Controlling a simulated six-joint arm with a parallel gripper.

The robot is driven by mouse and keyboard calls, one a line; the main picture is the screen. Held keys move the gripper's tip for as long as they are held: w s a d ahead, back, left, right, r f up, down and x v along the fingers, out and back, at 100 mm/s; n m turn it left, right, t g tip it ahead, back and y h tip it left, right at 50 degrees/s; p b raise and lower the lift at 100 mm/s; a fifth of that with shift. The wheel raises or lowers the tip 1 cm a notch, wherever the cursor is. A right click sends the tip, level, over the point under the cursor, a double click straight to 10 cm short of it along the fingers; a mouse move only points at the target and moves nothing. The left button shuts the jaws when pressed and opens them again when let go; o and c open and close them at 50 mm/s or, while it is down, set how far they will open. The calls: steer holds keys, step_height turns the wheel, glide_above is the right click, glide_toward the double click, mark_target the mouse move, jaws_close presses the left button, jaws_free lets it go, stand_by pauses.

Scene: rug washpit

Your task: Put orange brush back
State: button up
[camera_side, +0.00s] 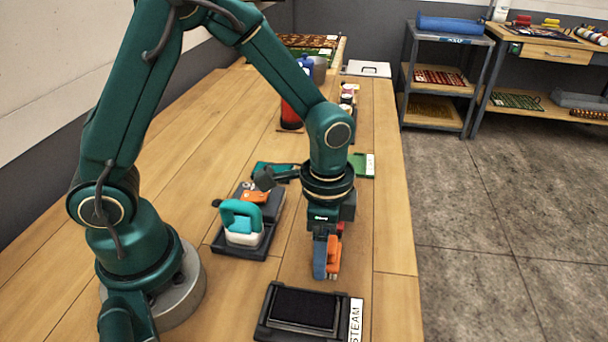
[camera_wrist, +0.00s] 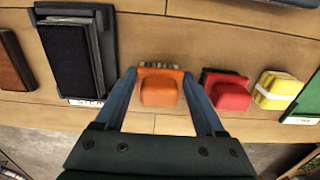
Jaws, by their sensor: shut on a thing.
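The orange brush (camera_wrist: 158,90) is between the two fingers of my gripper (camera_wrist: 159,75) in the wrist view, with its bristles at the far edge. In the side view my gripper (camera_side: 326,270) points down over the wooden bench and is shut on the orange brush (camera_side: 334,255). The near finger hides part of the brush. It is low over the bench; I cannot tell whether it touches the wood.
A red brush (camera_wrist: 227,91) and a yellow-white block (camera_wrist: 277,90) sit right of the orange brush. A dark STEAM-labelled pad (camera_side: 303,310) lies nearer the side camera. A teal-handled tool (camera_side: 241,221) stands on a dark tray left of my gripper.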

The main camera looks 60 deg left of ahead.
steer(key=o, duration=1.4)
step_height(320, 180, up, 12)
steer(key=shift+s+a+r+n+t, duration=0.45)
steer(key=shift+s+a+n+t, duration=0.55)
steer(key=shift+s+n, duration=0.45)
steer(key=shift+s+a+r+n+t, duration=0.4)
steer(key=shift+s+a+n+t, duration=0.55)
steer(key=shift+s+n, duration=0.5)
steer(key=shift+s+a+r+n+t, duration=0.45)
steer(key=shift+s+a+n+t, duration=0.5)
steer(key=shift+s+n, duration=0.5)
steer(key=shift+w+a, duration=0.1)
steer(key=shift+w, duration=0.05)
